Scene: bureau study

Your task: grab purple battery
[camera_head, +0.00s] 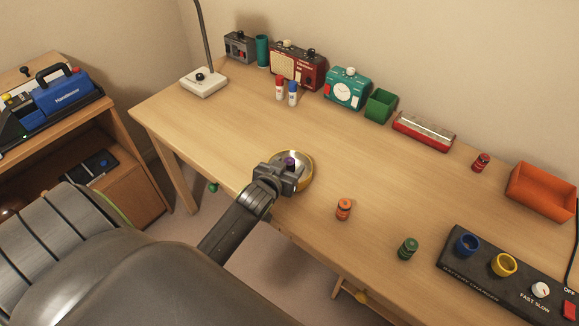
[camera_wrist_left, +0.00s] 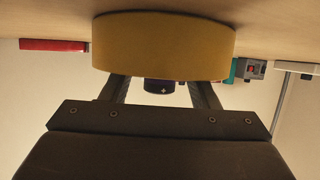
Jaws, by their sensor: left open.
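The purple battery (camera_head: 290,161) stands in a round dish with a yellow rim (camera_head: 309,171) near the desk's front edge. My left gripper (camera_head: 286,172) is over the dish's near side, right at the battery. In the left wrist view the yellow dish wall (camera_wrist_left: 163,45) hides most of the battery. Its dark end with a plus mark (camera_wrist_left: 160,87) shows between the two fingers, with gaps on both sides. The left gripper is open and holds nothing. My right gripper is in neither view.
An orange battery (camera_head: 344,209) and a green battery (camera_head: 407,248) stand to the right on the desk. A battery charger (camera_head: 480,278) lies at the front right. The desk left of the dish is clear.

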